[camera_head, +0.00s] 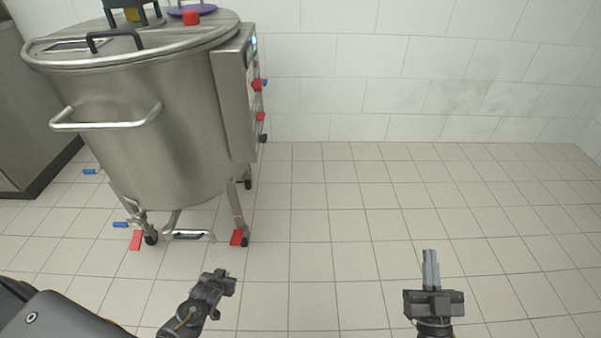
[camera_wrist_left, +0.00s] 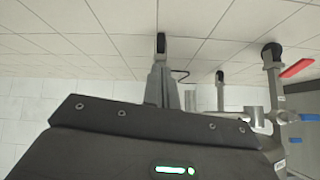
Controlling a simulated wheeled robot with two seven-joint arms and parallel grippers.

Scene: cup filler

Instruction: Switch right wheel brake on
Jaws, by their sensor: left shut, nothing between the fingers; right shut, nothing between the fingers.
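The steel cup filler (camera_head: 165,120) stands on casters at the left. The right wheel brake is a red pedal (camera_head: 237,237) at its front right caster. My left gripper (camera_head: 228,281) is below and slightly left of this pedal in the head view, apart from it. It is shut and empty; its fingers are hard to make out. In the left wrist view, which appears upside down, its dark housing (camera_wrist_left: 140,140) covers the lower part. The right brake pedal cannot be made out there. My right gripper (camera_head: 431,268) is shut and empty over the floor at the right.
The left wheel's red pedal (camera_head: 135,240) is at the front left caster; a red pedal (camera_wrist_left: 297,68) also shows in the left wrist view. Blue-handled valves (camera_head: 122,225) stick out at the lower left. The tiled floor (camera_head: 370,210) is clear right of the machine.

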